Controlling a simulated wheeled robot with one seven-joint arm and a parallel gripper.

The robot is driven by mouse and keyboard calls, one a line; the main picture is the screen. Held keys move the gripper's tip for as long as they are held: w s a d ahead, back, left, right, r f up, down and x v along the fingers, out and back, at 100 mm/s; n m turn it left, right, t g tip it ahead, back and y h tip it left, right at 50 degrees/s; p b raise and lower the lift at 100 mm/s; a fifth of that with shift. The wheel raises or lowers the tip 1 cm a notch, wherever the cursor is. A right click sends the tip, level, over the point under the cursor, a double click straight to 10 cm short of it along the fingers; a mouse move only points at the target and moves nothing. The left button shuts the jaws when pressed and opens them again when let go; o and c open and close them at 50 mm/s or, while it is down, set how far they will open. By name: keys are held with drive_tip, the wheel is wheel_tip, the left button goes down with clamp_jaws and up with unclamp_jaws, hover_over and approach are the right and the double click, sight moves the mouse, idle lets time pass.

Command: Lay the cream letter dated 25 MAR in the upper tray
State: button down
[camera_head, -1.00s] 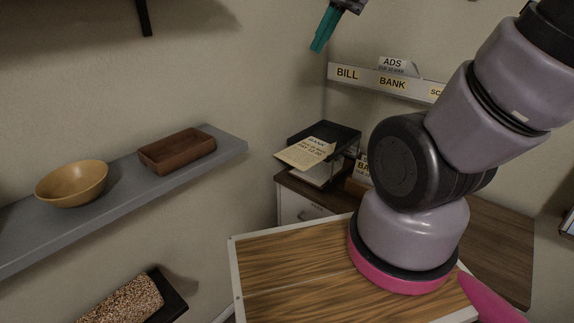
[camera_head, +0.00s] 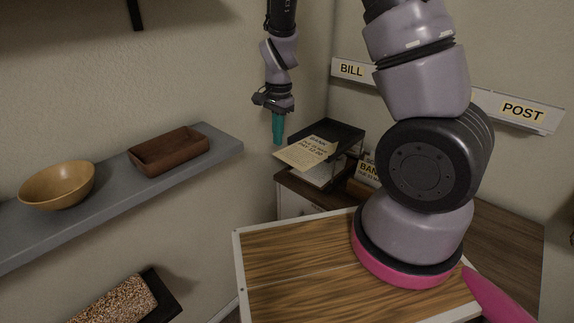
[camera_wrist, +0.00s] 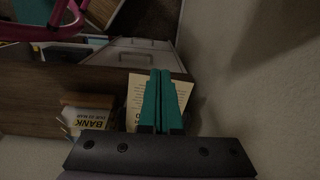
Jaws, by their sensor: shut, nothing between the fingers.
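A cream letter (camera_head: 300,154) headed BANK lies on the black upper tray (camera_head: 346,135) and sticks out past its front left edge, slightly tilted. Its date is too small to read surely. My gripper (camera_head: 278,142) points down, shut and empty, just above and left of the letter's outer end. In the wrist view the shut teal fingers (camera_wrist: 163,74) cover part of the cream letter (camera_wrist: 134,92). I cannot tell whether they touch it. Below the upper tray, white paper (camera_head: 322,176) shows in the lower level.
A second BANK letter (camera_head: 368,172) stands in a brown holder right of the trays; it also shows in the wrist view (camera_wrist: 88,122). A wall rail carries BILL (camera_head: 351,70) and POST (camera_head: 522,111) labels. The left wall is close to my gripper. A shelf (camera_head: 225,146) holds a bowl and box.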

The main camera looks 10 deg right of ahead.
sight(305, 155)
drive_tip(key=w+d+f, duration=0.2)
drive_tip(key=d+f, duration=0.1)
drive_tip(key=f, duration=0.9)
drive_tip(key=shift+d, duration=0.15)
drive_tip(key=shift+w, duration=0.1)
drive_tip(key=w+d, duration=0.1)
drive_tip(key=d, duration=0.1)
drive_tip(key=w+d, duration=0.2)
drive_tip(key=d, duration=0.1)
drive_tip(key=w+d, duration=0.2)
drive_tip(key=shift+d, duration=0.25)
